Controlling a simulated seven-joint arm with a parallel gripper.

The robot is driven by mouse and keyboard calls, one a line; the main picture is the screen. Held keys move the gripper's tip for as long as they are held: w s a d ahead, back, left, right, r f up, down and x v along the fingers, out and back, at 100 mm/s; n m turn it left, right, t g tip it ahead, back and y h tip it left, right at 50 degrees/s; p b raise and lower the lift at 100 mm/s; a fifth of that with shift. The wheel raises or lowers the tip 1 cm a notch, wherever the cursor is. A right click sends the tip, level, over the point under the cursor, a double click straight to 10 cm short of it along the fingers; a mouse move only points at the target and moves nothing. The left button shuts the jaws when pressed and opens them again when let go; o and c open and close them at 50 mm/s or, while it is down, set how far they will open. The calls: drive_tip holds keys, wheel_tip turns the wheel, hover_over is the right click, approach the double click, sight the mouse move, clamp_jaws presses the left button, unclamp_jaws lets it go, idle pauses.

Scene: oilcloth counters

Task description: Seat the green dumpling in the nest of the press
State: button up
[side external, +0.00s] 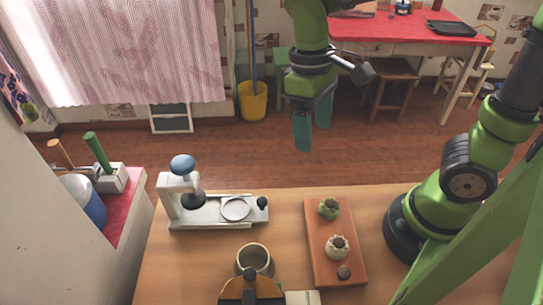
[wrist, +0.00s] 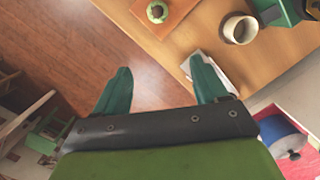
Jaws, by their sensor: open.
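The green dumpling (side external: 328,208) sits on a reddish-brown board on the counter, at the board's far end. It also shows at the top of the wrist view (wrist: 157,12). The pale metal press (side external: 180,205) stands to the left of the board, with a blue knob on top. Its nest (side external: 235,209) is a round ring on the base plate and looks empty. My gripper (side external: 312,140) is open and empty, in the air above and beyond the far edge of the counter. In the wrist view its two teal fingers (wrist: 160,75) stand wide apart with floor between them.
On the board (side external: 318,265) are also a pale dumpling (side external: 337,246) and a small brown piece (side external: 344,271). A mug (side external: 254,260) stands between press and board, nearer the front. A black-and-orange object (side external: 250,289) lies in front of it. A red side counter (side external: 128,205) is at left.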

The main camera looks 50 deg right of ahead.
drive_tip(key=s+d+r+m+t+y, duration=0.1)
drive_tip(key=d+r+m+t, duration=0.3)
drive_tip(key=t, duration=0.4)
drive_tip(key=shift+d+m+y, duration=0.5)
drive_tip(key=shift+d+m, duration=0.3)
drive_tip(key=shift+d, duration=0.45)
drive_tip(key=shift+o, duration=0.4)
drive_tip(key=shift+d+r+m+t, duration=0.25)
drive_tip(key=shift+d+m+t, duration=0.05)
drive_tip(key=shift+t, duration=0.2)
drive_tip(key=w+a+f+n+g, duration=0.2)
drive_tip(key=a+f+n+g, duration=0.1)
drive_tip(key=a+f+g, duration=0.2)
drive_tip(key=n+g+h, duration=0.4)
drive_tip(key=n+g, duration=0.1)
drive_tip(key=g, duration=0.2)
hover_over(329, 203)
drive_tip(key=w, duration=0.2)
drive_tip(key=f, duration=1.1)
drive_tip(key=shift+a+f, duration=0.2)
drive_tip(key=shift+t, duration=0.3)
drive_tip(key=shift+a+x, duration=0.15)
drive_tip(key=shift+x, duration=1.25)
drive_tip(key=shift+a+x, duration=0.2)
drive_tip(key=shift+x, duration=1.2)
drive_tip(key=shift+w, duration=0.1)
drive_tip(key=c, duration=0.7)
